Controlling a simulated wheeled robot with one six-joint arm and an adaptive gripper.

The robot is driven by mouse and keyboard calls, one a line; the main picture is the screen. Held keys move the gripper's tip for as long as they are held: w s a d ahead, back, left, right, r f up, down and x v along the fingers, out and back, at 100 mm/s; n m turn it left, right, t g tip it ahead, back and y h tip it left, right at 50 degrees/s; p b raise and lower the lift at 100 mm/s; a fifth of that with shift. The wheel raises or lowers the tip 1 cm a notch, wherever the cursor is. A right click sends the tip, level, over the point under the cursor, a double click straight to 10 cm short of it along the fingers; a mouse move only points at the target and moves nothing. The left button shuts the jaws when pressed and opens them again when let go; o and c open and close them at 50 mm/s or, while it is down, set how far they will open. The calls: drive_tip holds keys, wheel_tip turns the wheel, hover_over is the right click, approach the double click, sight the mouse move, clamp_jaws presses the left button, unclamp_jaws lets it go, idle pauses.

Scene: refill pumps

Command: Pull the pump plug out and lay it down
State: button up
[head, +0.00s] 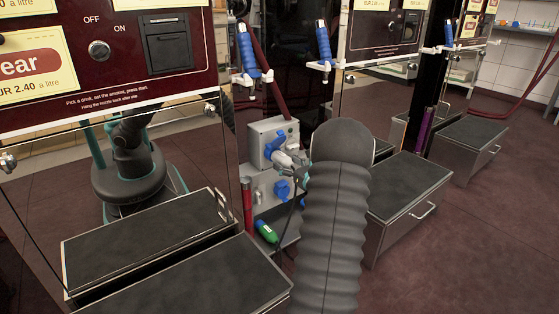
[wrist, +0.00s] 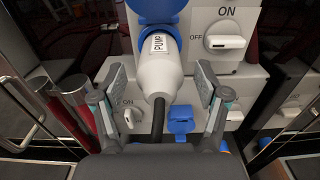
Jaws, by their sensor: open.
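The pump plug (wrist: 160,78) is a white cylinder labelled PUMP. It sits in a blue socket (wrist: 155,8) on a light grey box, and its black cable (wrist: 157,124) hangs down. My gripper (wrist: 160,92) is open, with one finger on each side of the plug; gaps show between the fingers and the plug. In the head view the grey socket box (head: 264,132) stands between the machines. My gripper (head: 288,160) is in front of it there, and my arm partly hides the area.
A rotary switch (wrist: 225,42) right of the plug has its knob lying sideways by OFF. A lower blue-lidded socket (wrist: 181,120) sits under the plug. A green connector (head: 267,231) lies below the boxes. Dark-topped steps (head: 150,240) flank the gap; a red post (head: 247,202) stands left.

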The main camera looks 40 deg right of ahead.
drive_tip(key=shift+c, duration=0.2)
clamp_jaws()
drive_tip(key=shift+s+a+b, duration=0.15)
drive_tip(key=shift+s, duration=1.35)
drive_tip(key=shift+s+a+b, duration=0.15)
drive_tip(key=shift+s, duration=1.35)
